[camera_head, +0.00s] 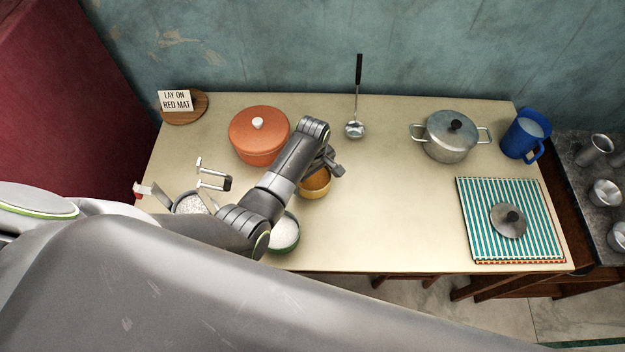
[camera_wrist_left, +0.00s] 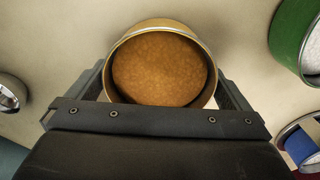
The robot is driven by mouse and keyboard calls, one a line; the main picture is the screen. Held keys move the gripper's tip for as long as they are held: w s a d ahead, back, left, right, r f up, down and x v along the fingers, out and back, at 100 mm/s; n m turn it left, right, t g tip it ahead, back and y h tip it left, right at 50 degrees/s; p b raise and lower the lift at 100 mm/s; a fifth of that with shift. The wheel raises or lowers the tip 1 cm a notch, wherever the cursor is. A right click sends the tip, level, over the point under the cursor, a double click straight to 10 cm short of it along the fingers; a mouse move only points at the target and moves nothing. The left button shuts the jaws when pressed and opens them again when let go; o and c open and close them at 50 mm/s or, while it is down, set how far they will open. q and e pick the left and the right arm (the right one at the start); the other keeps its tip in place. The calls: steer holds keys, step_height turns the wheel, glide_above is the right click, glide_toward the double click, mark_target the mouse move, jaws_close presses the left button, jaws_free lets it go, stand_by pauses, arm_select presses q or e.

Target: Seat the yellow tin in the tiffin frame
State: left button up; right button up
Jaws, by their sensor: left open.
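The yellow tin (camera_head: 316,192) stands on the table right of the orange pot, with orange-brown contents. In the left wrist view the tin (camera_wrist_left: 160,70) lies between the two fingers of my left gripper (camera_wrist_left: 165,90), its round mouth facing the camera. My left gripper (camera_head: 322,172) is open around the tin; whether a finger touches it I cannot tell. The tiffin frame (camera_head: 213,183), with pale bars and a dark grip, is at the table's left, around or beside a metal tin of white food (camera_head: 190,204). My arm hides part of it. My right gripper is not in view.
A green tin (camera_head: 286,243) with white contents stands near the front edge, partly behind my arm. The orange pot (camera_head: 260,150) and ladle (camera_head: 355,129) are behind. A steel pot (camera_head: 449,140), blue jug (camera_head: 525,133) and striped mat (camera_head: 475,195) are at right. The centre is clear.

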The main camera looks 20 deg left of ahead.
arm_select(q)
steer(key=c, duration=0.9)
steer(key=shift+r, duration=0.1)
